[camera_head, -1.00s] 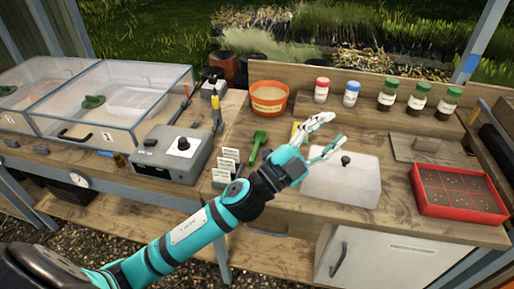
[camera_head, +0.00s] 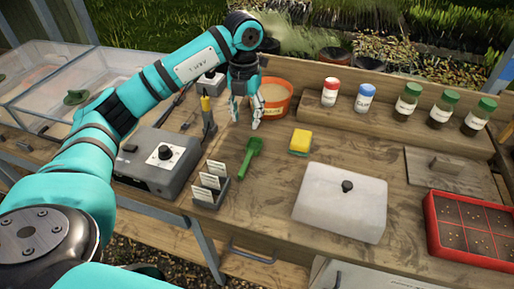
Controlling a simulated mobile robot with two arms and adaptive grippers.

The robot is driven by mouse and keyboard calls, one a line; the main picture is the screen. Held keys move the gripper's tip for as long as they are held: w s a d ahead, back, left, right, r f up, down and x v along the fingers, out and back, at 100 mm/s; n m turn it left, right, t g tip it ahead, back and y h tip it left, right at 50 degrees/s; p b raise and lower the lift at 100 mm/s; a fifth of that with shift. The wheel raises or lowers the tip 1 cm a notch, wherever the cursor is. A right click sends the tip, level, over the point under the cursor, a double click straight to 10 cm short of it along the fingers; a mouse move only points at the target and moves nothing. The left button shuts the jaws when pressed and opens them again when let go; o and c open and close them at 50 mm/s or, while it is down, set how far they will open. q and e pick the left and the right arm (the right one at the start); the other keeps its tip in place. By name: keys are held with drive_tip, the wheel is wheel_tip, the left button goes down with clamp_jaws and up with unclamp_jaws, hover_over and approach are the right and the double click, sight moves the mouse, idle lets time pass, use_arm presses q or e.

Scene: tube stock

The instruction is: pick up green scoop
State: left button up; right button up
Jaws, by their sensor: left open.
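The green scoop (camera_head: 251,157) lies on the wooden bench, its wide end toward the back and its handle toward the front. My left gripper (camera_head: 246,120) points down just behind the scoop's wide end, beside the orange pot. It is open and empty, and I see no contact with the scoop. A second green object (camera_head: 76,98) lies inside the clear bin at the left, partly behind my left arm. My right gripper is not in view.
Label cards in a holder (camera_head: 209,187) stand left of the scoop. A yellow sponge (camera_head: 300,141) and a lidded white box (camera_head: 342,203) are to its right. The orange pot (camera_head: 274,97) stands behind. A grey device (camera_head: 158,160) is at the left.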

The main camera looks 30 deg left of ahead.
use_arm(q)
wheel_tip(320, 180, down, 3)
drive_tip(key=s, duration=0.2)
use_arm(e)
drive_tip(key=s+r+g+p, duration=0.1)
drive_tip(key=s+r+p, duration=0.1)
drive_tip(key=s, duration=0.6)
use_arm(q)
hover_over(247, 160)
drive_tip(key=f, duration=0.7)
drive_tip(key=shift+s, duration=0.2)
drive_tip(key=shift+f, duration=0.5)
drive_tip(key=shift+s+f+p, duration=0.1)
drive_tip(key=shift+f+p, duration=0.15)
drive_tip(key=shift+p, duration=0.25)
drive_tip(key=f, duration=0.2)
drive_tip(key=f+p, duration=0.1)
drive_tip(key=shift+w+f, duration=0.2)
drive_tip(key=shift+f, duration=0.7)
clamp_jaws()
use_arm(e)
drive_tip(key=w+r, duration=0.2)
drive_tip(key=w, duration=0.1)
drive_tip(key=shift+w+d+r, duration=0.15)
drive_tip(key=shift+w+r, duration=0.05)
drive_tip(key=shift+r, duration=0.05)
